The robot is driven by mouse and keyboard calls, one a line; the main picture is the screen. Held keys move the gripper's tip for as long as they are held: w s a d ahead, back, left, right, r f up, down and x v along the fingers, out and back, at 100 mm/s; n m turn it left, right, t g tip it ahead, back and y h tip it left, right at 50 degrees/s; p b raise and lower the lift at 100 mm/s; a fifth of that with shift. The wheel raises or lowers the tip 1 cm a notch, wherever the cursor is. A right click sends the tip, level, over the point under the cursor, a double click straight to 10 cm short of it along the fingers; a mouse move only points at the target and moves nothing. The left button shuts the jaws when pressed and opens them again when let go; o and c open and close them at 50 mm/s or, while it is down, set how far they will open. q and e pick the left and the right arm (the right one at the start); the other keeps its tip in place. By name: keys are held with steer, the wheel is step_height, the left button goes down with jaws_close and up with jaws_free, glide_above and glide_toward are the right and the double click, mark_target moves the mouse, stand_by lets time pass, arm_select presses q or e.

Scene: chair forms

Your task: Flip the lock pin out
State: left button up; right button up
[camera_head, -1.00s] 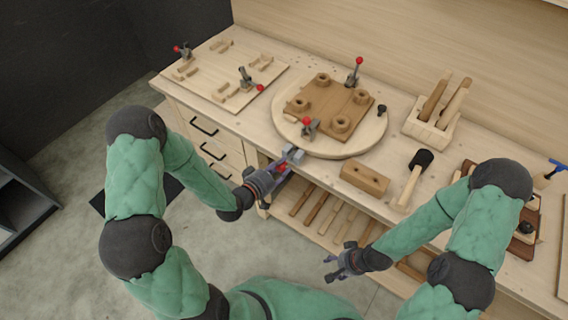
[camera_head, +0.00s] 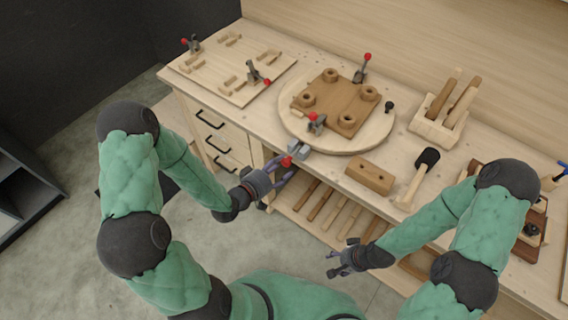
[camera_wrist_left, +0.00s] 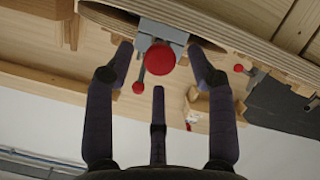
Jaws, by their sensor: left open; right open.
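The lock pin shows as a grey metal block (camera_head: 299,149) with a red knob (camera_head: 287,161) at the near edge of the round wooden turntable (camera_head: 376,139). In the left wrist view the block (camera_wrist_left: 163,33) sits against the turntable rim, and its round red knob (camera_wrist_left: 160,59) faces the camera. My left gripper (camera_head: 282,166) is open, its fingers on either side of the knob with gaps visible in the wrist view (camera_wrist_left: 160,55). Nothing is held. My right gripper (camera_head: 341,262) is open and empty, low in front of the bench.
A brown fixture plate (camera_head: 338,98) with red-tipped toggle clamps (camera_head: 316,122) (camera_head: 362,70) lies on the turntable. A wooden block (camera_head: 370,176) and a mallet (camera_head: 418,175) lie to its right. A board with clamps (camera_head: 240,70) is at the left. Drawers (camera_head: 208,135) are below.

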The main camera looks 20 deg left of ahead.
arm_select(q)
steer(key=v, duration=0.9)
stand_by(0.3)
step_height(320, 180, down, 9)
steer(key=d+g+y, duration=0.1)
steer(key=d+g, duration=0.1)
steer(key=g, duration=0.2)
steer(key=s+d+f+m+g, duration=0.1)
steer(key=s+d+f+g, duration=0.3)
steer(key=s+f, duration=0.1)
steer(key=s+d+f+m+g+y, duration=0.1)
steer(key=s+d+f+g, duration=0.3)
steer(key=f, duration=0.3)
steer(key=shift+s+f+g, duration=0.35)
steer(key=shift+s+g, duration=0.25)
steer(key=shift+s, duration=0.1)
steer(key=shift+d, duration=0.1)
